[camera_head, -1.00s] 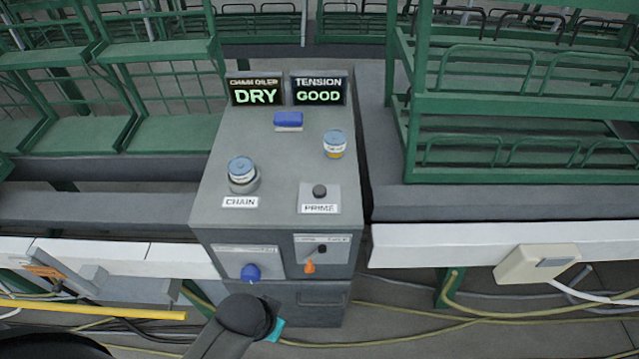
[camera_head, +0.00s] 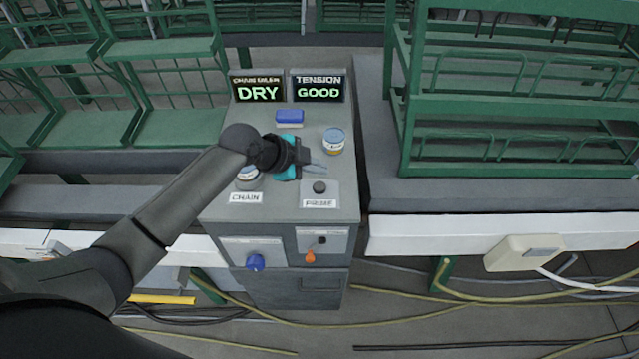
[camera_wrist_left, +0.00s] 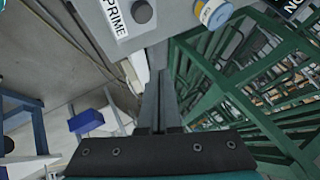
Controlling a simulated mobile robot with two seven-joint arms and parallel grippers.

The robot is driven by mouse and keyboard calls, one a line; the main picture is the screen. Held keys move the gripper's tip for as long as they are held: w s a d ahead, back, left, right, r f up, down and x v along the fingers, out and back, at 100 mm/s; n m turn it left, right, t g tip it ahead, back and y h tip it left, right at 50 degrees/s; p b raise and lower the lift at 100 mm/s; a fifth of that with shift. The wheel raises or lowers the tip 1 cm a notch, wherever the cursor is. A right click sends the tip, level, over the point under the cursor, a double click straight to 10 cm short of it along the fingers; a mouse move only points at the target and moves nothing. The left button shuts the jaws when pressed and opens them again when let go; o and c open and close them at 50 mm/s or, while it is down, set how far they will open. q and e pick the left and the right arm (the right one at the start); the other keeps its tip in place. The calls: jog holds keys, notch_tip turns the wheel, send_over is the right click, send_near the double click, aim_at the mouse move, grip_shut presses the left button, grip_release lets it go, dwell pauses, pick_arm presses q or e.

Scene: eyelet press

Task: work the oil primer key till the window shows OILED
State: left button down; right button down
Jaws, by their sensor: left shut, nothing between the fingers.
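The chain oiler window (camera_head: 258,90) reads DRY in green. The primer key is a dark round knob (camera_head: 320,187) on a light plate above the PRIME label (camera_head: 319,204) on the grey cabinet top. The knob also shows at the top of the left wrist view (camera_wrist_left: 142,12), beside the PRIME label (camera_wrist_left: 112,17). My left gripper (camera_head: 318,168) is over the cabinet top, just behind the knob in the head view and apart from it. Its fingers (camera_wrist_left: 158,65) are shut with nothing between them. My right gripper is not in view.
The tension window (camera_head: 318,88) reads GOOD. A blue-lidded tub (camera_head: 333,141) stands right of my gripper; another, by the CHAIN label (camera_head: 245,198), is partly hidden by my arm. A blue block (camera_head: 289,117) lies behind. A blue knob (camera_head: 255,263) and orange switch (camera_head: 310,258) are in front.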

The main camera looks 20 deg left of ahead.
aim_at(315, 188)
pick_arm(q)
jog(key=w+a, duration=0.1)
jog(key=w+r, duration=0.1)
jog(key=shift+w+a+r+m+t, duration=0.2)
jog(key=shift+w+a+m+t, duration=0.1)
jog(key=shift+w+a, duration=0.1)
jog(key=shift+f, duration=0.1)
notch_tip(315, 188, down, 9)
jog(key=b, duration=0.7)
jog(key=shift+b, duration=0.3)
dwell(1.6)
jog(key=shift+f+b, duration=0.25)
jog(key=shift+b, duration=0.1)
jog(key=shift+f+b, duration=0.5)
jog(key=shift+f, duration=0.05)
dwell(0.6)
jog(key=shift+r+p, duration=0.8)
jog(key=shift+r, duration=0.15)
